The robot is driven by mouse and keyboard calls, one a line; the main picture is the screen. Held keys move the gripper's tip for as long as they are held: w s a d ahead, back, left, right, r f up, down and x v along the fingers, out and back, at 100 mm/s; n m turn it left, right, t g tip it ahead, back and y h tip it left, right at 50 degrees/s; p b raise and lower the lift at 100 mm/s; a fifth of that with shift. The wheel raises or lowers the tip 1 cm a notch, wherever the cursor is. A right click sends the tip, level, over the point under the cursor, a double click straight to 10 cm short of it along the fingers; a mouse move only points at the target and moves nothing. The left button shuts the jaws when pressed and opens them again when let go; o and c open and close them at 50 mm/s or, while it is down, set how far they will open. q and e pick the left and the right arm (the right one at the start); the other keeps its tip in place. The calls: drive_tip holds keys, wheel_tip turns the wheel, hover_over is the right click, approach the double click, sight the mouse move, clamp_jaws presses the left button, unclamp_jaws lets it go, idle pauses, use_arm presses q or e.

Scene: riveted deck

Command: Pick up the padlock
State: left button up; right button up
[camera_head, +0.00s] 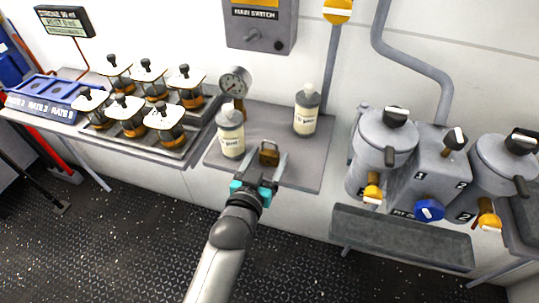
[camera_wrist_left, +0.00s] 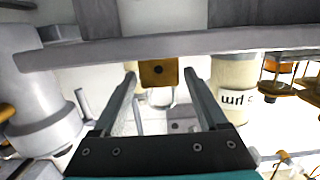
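The padlock (camera_head: 269,152) is a small brown, brass-like block with a dark shackle on the grey shelf (camera_head: 308,174), near its front edge. My left gripper (camera_head: 262,163), with a teal band, reaches it from the front. Its two fingers are open, one on each side of the padlock, with no clear contact. In the left wrist view the padlock (camera_wrist_left: 158,72) shows between the fingertips, with gaps on both sides. My right gripper is not in view.
A white-labelled bottle (camera_head: 230,134) stands just left of the padlock, and another bottle (camera_head: 306,110) stands behind right. A pressure gauge (camera_head: 235,82) is behind. Left is a tray of several jars (camera_head: 128,115); right are grey canisters (camera_head: 384,140). The shelf's right front is clear.

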use_arm(q)
clamp_jaws()
idle(0.4)
drive_tip(key=shift+r, duration=0.1)
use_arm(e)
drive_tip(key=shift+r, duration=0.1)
